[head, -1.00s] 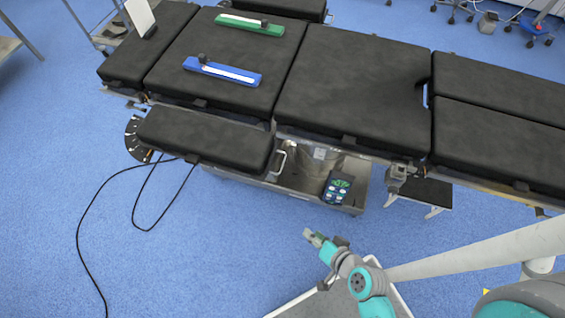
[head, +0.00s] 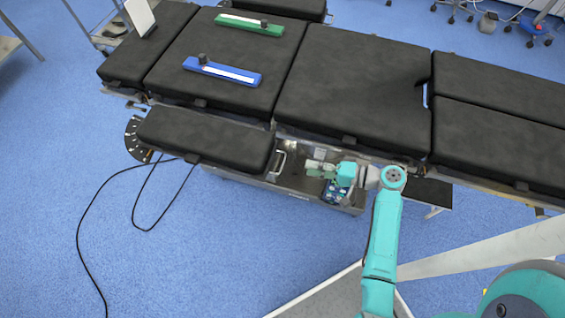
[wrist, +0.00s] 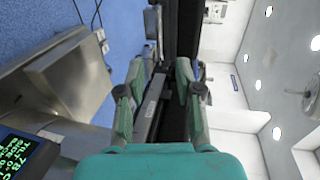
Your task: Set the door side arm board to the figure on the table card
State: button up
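The near arm board (head: 205,135) is a black pad beside the table, with a metal handle (head: 278,162) at its right end. A dark dial with pale marks (head: 134,138) sits at its left end. The table card (head: 140,16) stands at the table's far left; its figure is not readable. My gripper (head: 308,165) is right of the handle, pointing left, apart from it. In the wrist view, my gripper (wrist: 162,68) has its fingers spread, with a dark pad edge and grey metal visible beyond the gap. No held object shows.
A hand pendant with a lit screen (head: 336,192) hangs below my gripper, by the metal table base (head: 240,182). Blue (head: 222,72) and green (head: 249,25) slide scales lie on the table top (head: 345,80). A black cable (head: 95,205) crosses the open floor at left.

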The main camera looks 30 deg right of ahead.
aim_at(282, 164)
jog(key=x, duration=1)
jog(key=shift+w+a+f, duration=0.1)
jog(key=shift+a, duration=0.1)
grip_shut()
